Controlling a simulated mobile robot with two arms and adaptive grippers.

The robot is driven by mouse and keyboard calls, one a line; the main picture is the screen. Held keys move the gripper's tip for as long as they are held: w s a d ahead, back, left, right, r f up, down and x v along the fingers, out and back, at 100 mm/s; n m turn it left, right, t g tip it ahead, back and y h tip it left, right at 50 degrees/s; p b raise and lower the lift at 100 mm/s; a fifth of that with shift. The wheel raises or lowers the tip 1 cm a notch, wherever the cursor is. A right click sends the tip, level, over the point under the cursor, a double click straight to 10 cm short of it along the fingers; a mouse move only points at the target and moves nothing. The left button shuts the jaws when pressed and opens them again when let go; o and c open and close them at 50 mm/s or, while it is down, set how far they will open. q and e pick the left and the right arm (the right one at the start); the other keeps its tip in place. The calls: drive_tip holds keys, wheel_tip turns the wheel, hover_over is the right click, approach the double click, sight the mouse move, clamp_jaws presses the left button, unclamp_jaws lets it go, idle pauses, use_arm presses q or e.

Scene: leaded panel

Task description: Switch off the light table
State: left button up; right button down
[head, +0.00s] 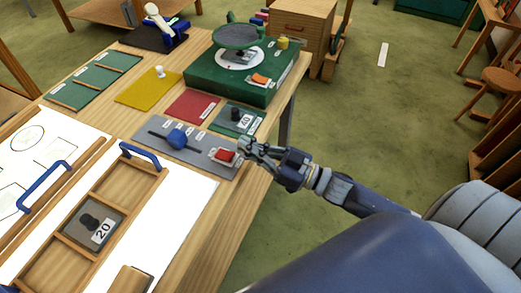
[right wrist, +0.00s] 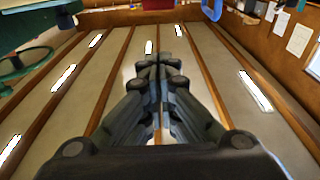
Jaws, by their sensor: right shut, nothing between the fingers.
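The light table (head: 205,188) has a bright white, glowing top at the lower left of the head view. My left gripper is not in view.
A wooden tray with blue handles (head: 140,155) and a weight marked 20 (head: 98,228) rests on the light table. Behind the grey panel are red (head: 193,106) and yellow (head: 148,90) mats and a green stand (head: 225,80).

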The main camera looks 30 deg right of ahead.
sight(225, 155)
drive_tip(key=x, duration=0.2)
drive_tip(key=p+x, duration=0.1)
drive_tip(key=x, duration=0.1)
drive_tip(key=shift+w+a+r, duration=0.2)
drive_tip(key=shift+w+r, duration=0.1)
drive_tip(key=f, duration=0.3)
drive_tip(key=shift+s+d, duration=0.15)
drive_tip(key=shift+s, duration=0.05)
drive_tip(key=shift+s+d+f, duration=0.15)
drive_tip(key=shift+s+f, duration=0.05)
drive_tip(key=shift+f, duration=0.5)
